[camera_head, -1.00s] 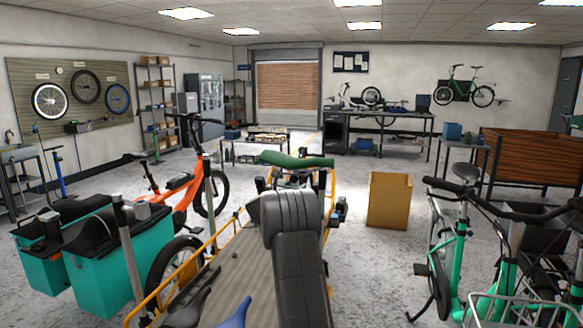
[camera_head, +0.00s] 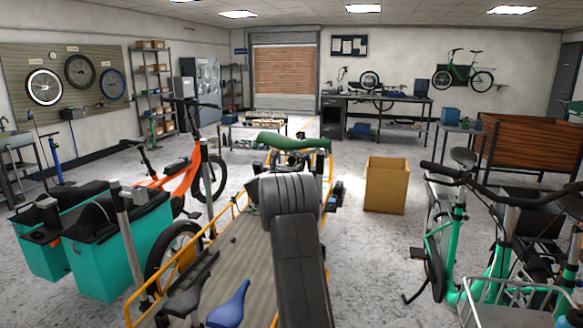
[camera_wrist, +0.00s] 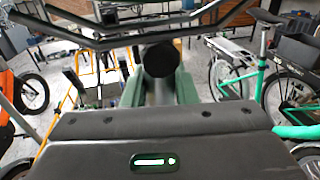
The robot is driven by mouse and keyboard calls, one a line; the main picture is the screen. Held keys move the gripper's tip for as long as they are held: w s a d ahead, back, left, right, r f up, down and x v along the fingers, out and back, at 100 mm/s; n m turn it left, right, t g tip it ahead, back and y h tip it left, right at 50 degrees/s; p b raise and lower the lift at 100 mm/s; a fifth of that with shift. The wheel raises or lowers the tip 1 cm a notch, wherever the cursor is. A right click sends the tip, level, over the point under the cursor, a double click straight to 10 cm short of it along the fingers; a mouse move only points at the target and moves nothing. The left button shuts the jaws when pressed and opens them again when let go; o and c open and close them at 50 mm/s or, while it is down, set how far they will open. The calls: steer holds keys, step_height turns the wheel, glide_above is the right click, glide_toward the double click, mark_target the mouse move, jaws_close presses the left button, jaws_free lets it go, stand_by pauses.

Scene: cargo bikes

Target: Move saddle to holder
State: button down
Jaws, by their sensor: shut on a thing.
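A blue saddle (camera_head: 229,304) and a black saddle (camera_head: 187,298) are at the near end of the bike's wooden deck (camera_head: 238,255). I cannot make out which part is the holder.
Teal boxes (camera_head: 110,250) and an orange bike (camera_head: 165,180) stand at left. A cardboard box (camera_head: 386,187) stands right of the cargo bike. A green bike (camera_head: 455,230) is at right. Open floor lies around the cardboard box.

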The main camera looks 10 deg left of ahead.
mark_target(291, 142)
step_height(291, 142, up, 9)
steer(key=shift+r+p, duration=0.2)
steer(key=shift+p, duration=0.6)
steer(key=shift+r+p, duration=4.25)
steer(key=shift+r, duration=0.6)
